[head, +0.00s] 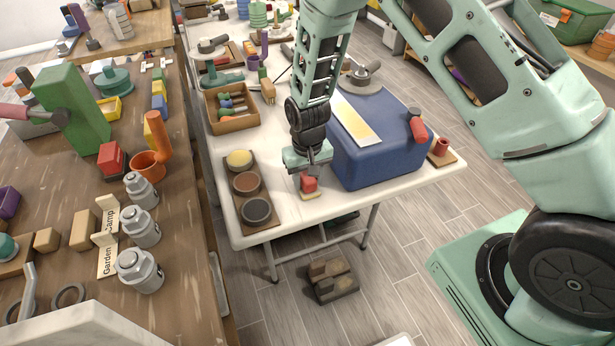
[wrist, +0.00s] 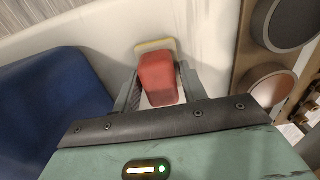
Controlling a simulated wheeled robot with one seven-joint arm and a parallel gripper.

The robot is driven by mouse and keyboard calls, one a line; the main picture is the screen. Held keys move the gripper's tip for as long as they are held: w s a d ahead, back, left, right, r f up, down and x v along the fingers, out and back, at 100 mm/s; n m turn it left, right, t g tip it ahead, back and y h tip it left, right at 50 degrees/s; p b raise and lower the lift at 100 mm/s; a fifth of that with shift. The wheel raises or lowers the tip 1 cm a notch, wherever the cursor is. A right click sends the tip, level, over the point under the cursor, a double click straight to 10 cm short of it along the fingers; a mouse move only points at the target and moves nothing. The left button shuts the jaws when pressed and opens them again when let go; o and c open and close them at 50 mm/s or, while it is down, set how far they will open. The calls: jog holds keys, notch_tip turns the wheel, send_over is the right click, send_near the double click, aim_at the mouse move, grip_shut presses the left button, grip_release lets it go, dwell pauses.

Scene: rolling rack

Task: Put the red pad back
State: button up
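The red pad (head: 308,184) is a small red block with a cream-yellow base, near the front edge of the white table (head: 375,208). My gripper (head: 308,171) points down over it in the head view. In the wrist view the red pad (wrist: 160,78) sits between the two fingers of my gripper (wrist: 160,85), which press close against its sides. The fingers look shut on it. I cannot tell whether its base touches the table top. Part of its top is hidden by my gripper in the head view.
A brown board (head: 269,226) with three round dishes stands left of the pad. A blue case (head: 375,160) stands to its right. A wooden tray (head: 229,126) lies behind. Another red block (head: 111,158) is on the left wooden table. Bare table surrounds the pad.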

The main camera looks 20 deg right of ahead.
jog(key=shift+o, duration=0.5)
jog(key=shift+r, duration=0.15)
jog(key=shift+r, duration=0.2)
notch_tip(320, 180, up, 11)
jog(key=b, duration=0.2)
jog(key=s+a+r+n+y, duration=0.1)
jog(key=s+a+r+n, duration=0.1)
jog(key=s+a+r, duration=0.3)
jog(key=s+a+r+n, duration=0.1)
jog(key=s+a+r, duration=0.1)
jog(key=s+r, duration=0.35)
jog(key=s+r+n, duration=0.1)
jog(key=s+n, duration=0.3)
jog(key=s, duration=1.2)
jog(key=shift+s+d+r+n, duration=0.15)
jog(key=shift+d+r+n, duration=0.2)
jog(key=shift+d+n, duration=0.05)
